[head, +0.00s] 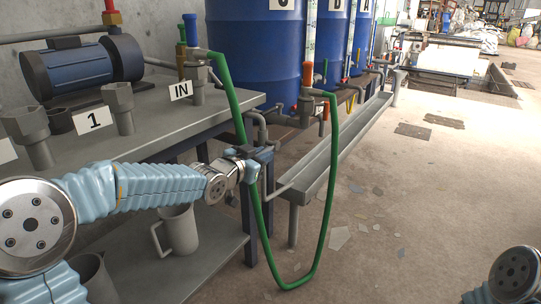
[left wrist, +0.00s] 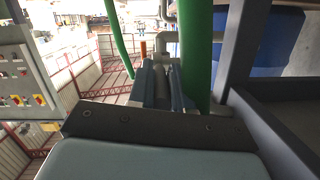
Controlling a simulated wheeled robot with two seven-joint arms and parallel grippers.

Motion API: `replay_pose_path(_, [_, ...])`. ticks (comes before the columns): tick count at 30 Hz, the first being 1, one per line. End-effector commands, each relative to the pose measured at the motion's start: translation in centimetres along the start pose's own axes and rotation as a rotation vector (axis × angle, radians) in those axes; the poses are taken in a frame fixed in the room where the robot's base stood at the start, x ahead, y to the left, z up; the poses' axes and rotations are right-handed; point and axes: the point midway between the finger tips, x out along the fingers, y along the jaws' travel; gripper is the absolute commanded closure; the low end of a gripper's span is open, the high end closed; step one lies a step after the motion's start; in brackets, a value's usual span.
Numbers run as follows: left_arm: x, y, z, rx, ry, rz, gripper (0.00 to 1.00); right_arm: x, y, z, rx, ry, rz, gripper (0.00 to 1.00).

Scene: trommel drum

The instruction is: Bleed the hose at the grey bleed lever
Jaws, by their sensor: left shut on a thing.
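The green hose (head: 324,200) hangs in a long loop. One end is at the blue-topped fitting (head: 191,35) by the IN sign, the other at the orange-topped valve (head: 307,76) before the blue tanks. My left gripper (head: 262,154) is at the bench's far corner, beside the hose. In the left wrist view its two fingers (left wrist: 163,88) are closed about a grey rod-like piece (left wrist: 162,92), which looks like the grey bleed lever. The gripper hides most of the lever in the head view. My right gripper is out of view; only part of my right arm shows.
Blue tanks (head: 256,60) stand behind. A long grey trough (head: 335,150) runs away beside them. The bench (head: 150,140) holds a blue motor (head: 82,66), grey cups and a 1 sign (head: 93,120). A grey jug (head: 180,232) is below. The floor at right is open.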

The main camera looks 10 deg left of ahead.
Motion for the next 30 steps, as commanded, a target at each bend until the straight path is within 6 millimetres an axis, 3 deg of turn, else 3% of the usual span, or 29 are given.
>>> replay_pose_path(18, [-0.09,-0.49,0.67,-0.004,0.031,-0.005,1.0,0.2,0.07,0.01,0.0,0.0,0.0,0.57])
replay_pose_path(19, [-0.08,-0.49,0.67,-0.004,0.031,-0.005,0.79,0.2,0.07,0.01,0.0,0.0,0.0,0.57])
replay_pose_path(24, [-0.09,-0.51,0.61,-0.003,0.032,-0.006,0.56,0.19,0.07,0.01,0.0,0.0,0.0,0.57])
replay_pose_path(30, [-0.1,-0.53,0.51,-0.002,0.034,-0.006,0.56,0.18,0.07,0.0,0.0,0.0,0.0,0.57])
